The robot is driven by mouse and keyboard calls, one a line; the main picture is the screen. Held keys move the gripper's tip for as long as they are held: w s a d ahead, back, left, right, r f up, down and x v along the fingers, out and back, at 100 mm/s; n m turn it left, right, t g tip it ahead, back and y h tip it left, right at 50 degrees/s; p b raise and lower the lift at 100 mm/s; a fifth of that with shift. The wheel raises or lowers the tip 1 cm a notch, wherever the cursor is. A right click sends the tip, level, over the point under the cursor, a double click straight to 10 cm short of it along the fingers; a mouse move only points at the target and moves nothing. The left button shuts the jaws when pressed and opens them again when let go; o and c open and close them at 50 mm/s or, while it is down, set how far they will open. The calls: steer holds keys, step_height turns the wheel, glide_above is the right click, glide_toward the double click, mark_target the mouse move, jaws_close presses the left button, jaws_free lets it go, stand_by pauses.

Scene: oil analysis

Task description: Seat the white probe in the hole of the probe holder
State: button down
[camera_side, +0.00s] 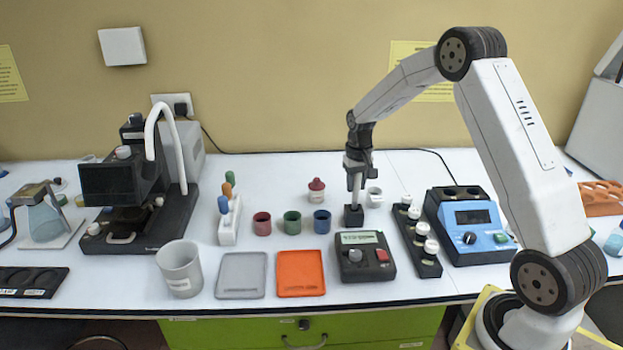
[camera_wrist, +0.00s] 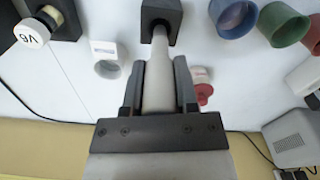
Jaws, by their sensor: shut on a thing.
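The white probe (camera_side: 355,190) is held upright in my gripper (camera_side: 358,168). In the wrist view the probe (camera_wrist: 158,80) lies between the two dark fingers of my gripper (camera_wrist: 160,85), which are shut on it. The probe holder, a small black block (camera_side: 353,216), stands on the table directly below the probe. In the wrist view the holder (camera_wrist: 173,12) is at the top, and the probe's narrow end meets its face.
A white cup (camera_side: 375,198) stands just right of the holder, and a red-capped jar (camera_side: 316,191) to its left. Blue (camera_side: 322,222), green (camera_side: 292,223) and dark red (camera_side: 262,224) cups stand further left. A black device (camera_side: 364,262) is in front; a vial rack (camera_side: 418,245) is at right.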

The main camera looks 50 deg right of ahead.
mark_target(355, 200)
steer(key=shift+f, duration=2)
stand_by(1.0)
jaws_free()
stand_by(0.5)
steer(key=shift+r, duration=0.15)
steer(key=shift+r, duration=3.4)
